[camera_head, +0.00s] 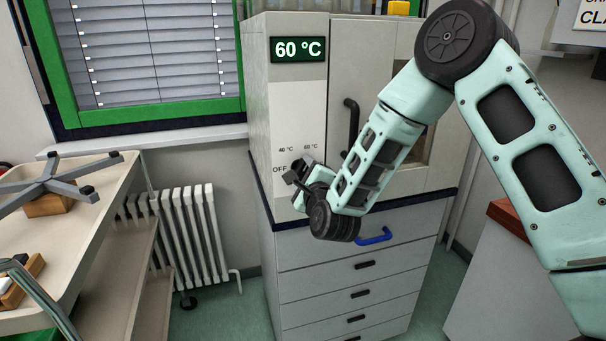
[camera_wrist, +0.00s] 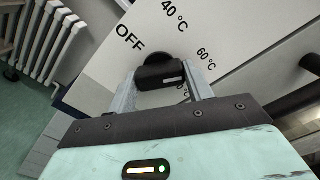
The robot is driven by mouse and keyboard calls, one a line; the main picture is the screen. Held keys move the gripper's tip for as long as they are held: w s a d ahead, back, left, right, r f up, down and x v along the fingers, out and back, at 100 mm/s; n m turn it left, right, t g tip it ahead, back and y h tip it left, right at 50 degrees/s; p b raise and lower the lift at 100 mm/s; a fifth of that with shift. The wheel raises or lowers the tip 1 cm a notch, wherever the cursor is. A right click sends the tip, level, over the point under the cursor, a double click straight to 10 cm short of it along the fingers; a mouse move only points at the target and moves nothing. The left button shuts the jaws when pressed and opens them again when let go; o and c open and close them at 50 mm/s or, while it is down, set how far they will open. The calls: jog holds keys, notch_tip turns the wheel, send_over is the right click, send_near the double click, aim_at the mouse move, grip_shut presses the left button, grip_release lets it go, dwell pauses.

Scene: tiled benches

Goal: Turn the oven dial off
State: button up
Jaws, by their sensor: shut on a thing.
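The oven (camera_head: 299,100) is a pale grey cabinet, and its green display (camera_head: 298,49) reads 60 °C. Its black dial (camera_wrist: 154,58) sits on the front panel among the printed marks OFF, 40 °C and 60 °C, with another mark partly hidden below. My gripper (camera_wrist: 159,71) is shut on the dial, one finger on each side. I cannot tell for sure which mark the dial points at. In the head view my gripper (camera_head: 299,178) is at the panel, right of the OFF label, and mostly covers the dial.
A dark door handle (camera_head: 351,125) is just right of the panel. Drawers (camera_head: 340,262) with a blue handle (camera_head: 374,237) are below. A beige trolley (camera_head: 112,200) stands at left, before a radiator (camera_head: 180,230). A grey cabinet (camera_head: 490,270) is at right.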

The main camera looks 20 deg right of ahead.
jog(key=shift+f+b, duration=0.15)
jog(key=shift+b, duration=0.3)
jog(key=shift+f+n+b, duration=0.1)
jog(key=shift+n+b, duration=1.1)
jog(key=shift+b, duration=0.05)
jog(key=n+b, duration=0.3)
jog(key=b, duration=0.1)
jog(key=shift+n, duration=0.3)
jog(key=n+b, duration=0.3)
jog(key=shift+n, duration=0.3)
jog(key=n+b, duration=0.3)
jog(key=shift+n, duration=0.3)
jog(key=n+b, duration=0.3)
jog(key=n, duration=0.2)
jog(key=shift+a+n, duration=0.1)
jog(key=shift+n, duration=0.2)
jog(key=shift+n+b, duration=0.8)
jog(key=shift+n, duration=1.7)
jog(key=o, duration=1)
jog(key=shift+r, duration=0.2)
